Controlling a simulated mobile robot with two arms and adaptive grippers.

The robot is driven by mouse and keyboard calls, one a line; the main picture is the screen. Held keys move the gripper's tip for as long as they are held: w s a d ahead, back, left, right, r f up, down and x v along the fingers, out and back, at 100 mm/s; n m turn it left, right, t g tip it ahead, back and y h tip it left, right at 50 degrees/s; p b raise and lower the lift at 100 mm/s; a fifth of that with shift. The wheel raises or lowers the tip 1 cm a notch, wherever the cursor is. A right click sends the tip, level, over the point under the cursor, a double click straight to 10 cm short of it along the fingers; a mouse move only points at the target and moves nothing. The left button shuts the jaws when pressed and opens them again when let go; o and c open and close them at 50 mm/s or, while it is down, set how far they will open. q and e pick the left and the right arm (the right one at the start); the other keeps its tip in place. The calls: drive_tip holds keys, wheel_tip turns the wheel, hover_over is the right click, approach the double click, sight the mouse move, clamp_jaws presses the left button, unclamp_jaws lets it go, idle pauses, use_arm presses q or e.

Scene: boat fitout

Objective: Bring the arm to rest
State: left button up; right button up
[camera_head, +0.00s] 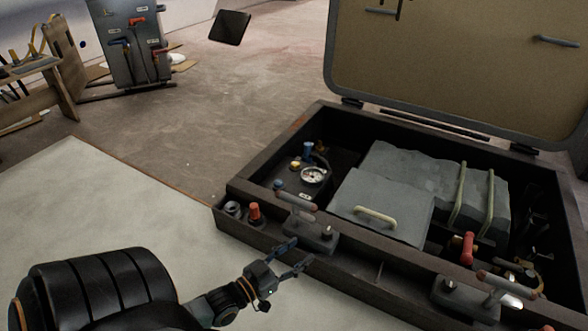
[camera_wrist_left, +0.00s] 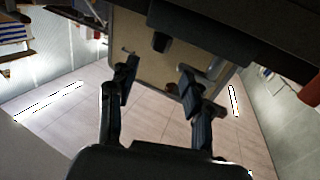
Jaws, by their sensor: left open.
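My left gripper (camera_head: 291,258) is open, with nothing between its fingers. In the head view it is at the near left edge of the open hatch box (camera_head: 230,218), close to a clamp latch (camera_head: 310,236) on the rim. I cannot tell whether it touches the rim. My left arm comes in from the lower left. In the left wrist view the two fingers of the gripper (camera_wrist_left: 158,85) stand apart, with the tan underside of the raised lid (camera_wrist_left: 150,68) behind them. My right gripper does not show.
The box holds a grey cover with a handle (camera_head: 376,216), a round gauge (camera_head: 313,175) and a red-handled valve (camera_head: 467,246). The lid (camera_head: 450,70) stands open behind. A grey panel (camera_head: 128,48) and a wooden bench (camera_head: 58,75) are at the back left.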

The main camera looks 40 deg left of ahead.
use_arm(q)
drive_tip(key=shift+s, duration=0.45)
